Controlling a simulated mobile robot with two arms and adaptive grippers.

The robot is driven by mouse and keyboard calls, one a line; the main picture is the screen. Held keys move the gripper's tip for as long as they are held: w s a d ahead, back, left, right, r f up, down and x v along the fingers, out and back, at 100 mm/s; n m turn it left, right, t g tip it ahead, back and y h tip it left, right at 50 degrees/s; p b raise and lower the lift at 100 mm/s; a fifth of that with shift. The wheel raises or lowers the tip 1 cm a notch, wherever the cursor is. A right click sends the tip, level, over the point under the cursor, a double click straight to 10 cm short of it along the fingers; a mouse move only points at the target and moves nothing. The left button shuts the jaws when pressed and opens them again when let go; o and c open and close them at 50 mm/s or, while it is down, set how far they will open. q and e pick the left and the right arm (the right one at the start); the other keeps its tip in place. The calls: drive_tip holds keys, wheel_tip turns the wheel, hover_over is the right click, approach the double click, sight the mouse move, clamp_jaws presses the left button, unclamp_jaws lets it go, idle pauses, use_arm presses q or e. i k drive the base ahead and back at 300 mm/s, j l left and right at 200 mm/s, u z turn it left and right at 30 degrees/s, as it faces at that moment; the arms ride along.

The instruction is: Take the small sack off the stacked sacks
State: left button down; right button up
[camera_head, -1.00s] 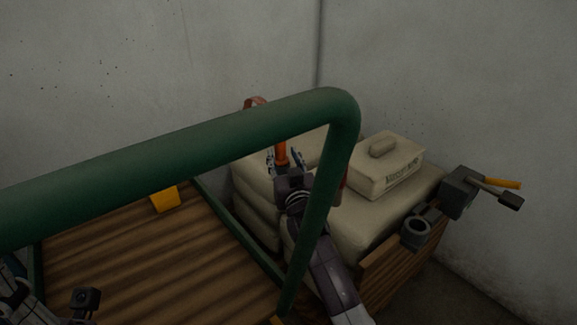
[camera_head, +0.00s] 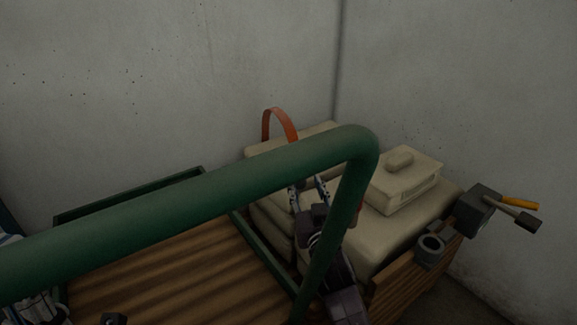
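The small sack (camera_head: 407,184), a beige block with a little raised lump on top, lies on the stacked sacks (camera_head: 405,228) at the right. The stack is beige and bulging, partly hidden by a green rail. My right gripper (camera_head: 308,188) is below the rail, left of the small sack and apart from it. Its two fingers stand apart with nothing seen between them; the rail may hide their tips.
The thick green rail (camera_head: 190,208) crosses in front, bending down beside my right gripper. An orange strap (camera_head: 279,122) arches up behind it. A brown ridged deck (camera_head: 170,275) fills the lower left. A grey clamp with an orange-tipped lever (camera_head: 480,205) is at the right. Walls close the back.

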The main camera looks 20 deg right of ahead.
sight(403, 173)
drive_tip(key=k+l, duration=0.25)
drive_tip(key=k, duration=0.2)
drive_tip(key=k+l, duration=0.25)
drive_tip(key=k, duration=0.25)
